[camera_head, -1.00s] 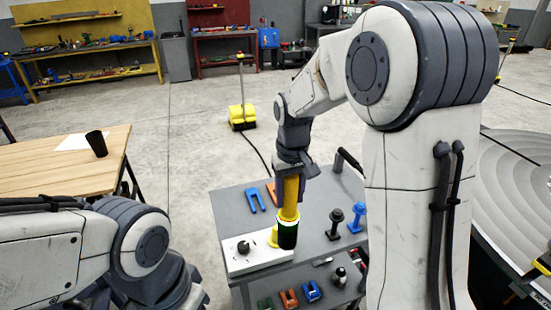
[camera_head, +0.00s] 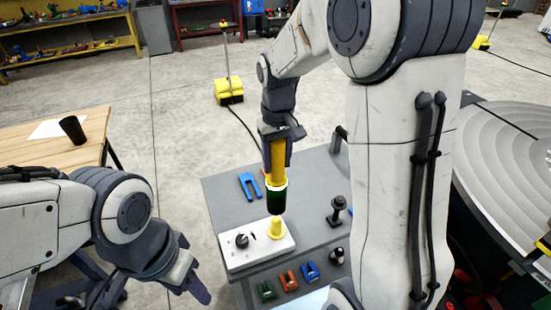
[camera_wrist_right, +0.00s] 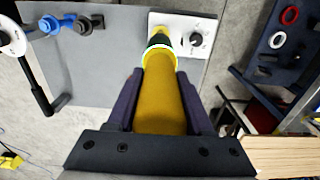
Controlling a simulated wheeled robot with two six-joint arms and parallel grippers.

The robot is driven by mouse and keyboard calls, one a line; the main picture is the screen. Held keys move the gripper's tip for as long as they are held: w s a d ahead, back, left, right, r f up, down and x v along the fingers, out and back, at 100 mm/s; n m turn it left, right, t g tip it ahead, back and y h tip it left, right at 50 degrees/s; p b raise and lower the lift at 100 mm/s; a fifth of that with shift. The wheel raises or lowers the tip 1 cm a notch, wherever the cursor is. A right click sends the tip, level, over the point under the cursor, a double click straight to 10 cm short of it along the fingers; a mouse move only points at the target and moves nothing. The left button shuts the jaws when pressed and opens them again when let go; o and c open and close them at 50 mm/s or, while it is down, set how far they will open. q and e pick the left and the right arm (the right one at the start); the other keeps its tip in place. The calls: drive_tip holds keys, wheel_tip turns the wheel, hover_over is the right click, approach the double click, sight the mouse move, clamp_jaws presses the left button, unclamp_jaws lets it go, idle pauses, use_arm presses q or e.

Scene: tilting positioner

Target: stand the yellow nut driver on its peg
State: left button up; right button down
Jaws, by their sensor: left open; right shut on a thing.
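The yellow nut driver (camera_head: 278,153) has a yellow handle, a pale band and a dark green-black lower end. My right gripper (camera_head: 276,141) is shut on its handle and holds it nearly upright, end down. The driver also fills the middle of the right wrist view (camera_wrist_right: 160,100), between the fingers (camera_wrist_right: 158,85). The yellow peg (camera_head: 277,229) stands on a white block (camera_head: 258,250). In the head view the driver's end appears just above the peg; the exact gap is hard to judge. My left gripper (camera_head: 190,284) is open and empty, low at the left.
A black knob (camera_head: 242,240) sits on the white block beside the peg. The grey cart top (camera_head: 225,195) holds a blue forked piece (camera_head: 250,186) and a dark post (camera_head: 337,209). Coloured clips lie on a lower ledge. A wooden table (camera_head: 30,160) stands left.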

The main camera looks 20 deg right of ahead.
sight(277, 185)
drive_tip(key=shift+r, duration=0.15)
drive_tip(key=shift+f+b, duration=1.2)
drive_tip(key=shift+f, duration=0.9)
drive_tip(key=shift+f+b, duration=1.7)
drive_tip(key=shift+f, duration=0.85)
drive_tip(key=shift+f+b, duration=0.95)
drive_tip(key=shift+f, duration=0.5)
unclamp_jaws()
drive_tip(key=shift+s, duration=0.15)
